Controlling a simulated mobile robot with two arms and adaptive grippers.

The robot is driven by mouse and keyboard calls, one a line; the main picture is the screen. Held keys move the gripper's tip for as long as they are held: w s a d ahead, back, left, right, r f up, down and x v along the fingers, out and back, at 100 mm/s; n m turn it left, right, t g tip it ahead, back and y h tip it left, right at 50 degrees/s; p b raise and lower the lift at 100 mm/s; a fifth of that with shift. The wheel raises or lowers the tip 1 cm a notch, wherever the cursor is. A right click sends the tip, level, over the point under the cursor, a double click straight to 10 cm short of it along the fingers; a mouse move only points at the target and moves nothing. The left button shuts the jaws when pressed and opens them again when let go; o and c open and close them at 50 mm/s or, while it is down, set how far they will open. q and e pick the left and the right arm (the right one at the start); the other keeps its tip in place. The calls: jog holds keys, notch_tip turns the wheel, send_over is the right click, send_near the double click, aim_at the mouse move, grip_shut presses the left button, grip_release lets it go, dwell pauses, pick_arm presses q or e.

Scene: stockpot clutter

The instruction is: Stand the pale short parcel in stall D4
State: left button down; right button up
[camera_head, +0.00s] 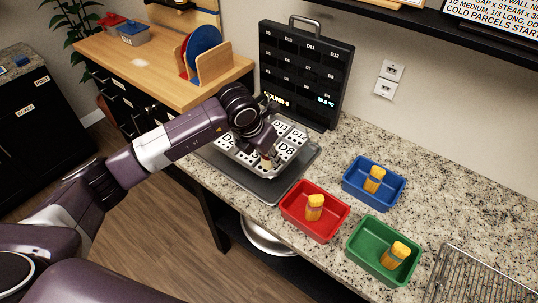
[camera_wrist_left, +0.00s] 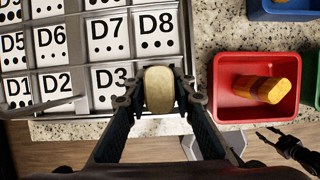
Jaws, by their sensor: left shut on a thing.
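My left gripper (camera_head: 268,153) is shut on a pale short parcel, which shows end-on between its fingertips in the left wrist view (camera_wrist_left: 159,90). The grey stall tray (camera_head: 215,161) carries white number cards with dots. In the left wrist view the parcel is right of card D3 (camera_wrist_left: 108,84) and below card D8 (camera_wrist_left: 157,33), where D4 belongs in the row. The parcel and fingers hide that stall. Whether the parcel touches the tray floor cannot be told. My right gripper (camera_wrist_left: 268,136) appears at the lower right of the left wrist view, empty with its fingers apart.
Red (camera_head: 293,221), blue (camera_head: 352,187) and green (camera_head: 363,265) bins, each with a yellow-orange parcel, stand right of the tray. A black display board (camera_head: 305,75) stands behind it. A wire rack (camera_head: 470,275) is at the lower right. Granite counter around the bins is clear.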

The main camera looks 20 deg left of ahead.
pick_arm(q)
jog(key=shift+f, duration=0.45)
jog(key=shift+f, duration=0.15)
jog(key=c, duration=2)
grip_release()
jog(key=shift+o, duration=0.5)
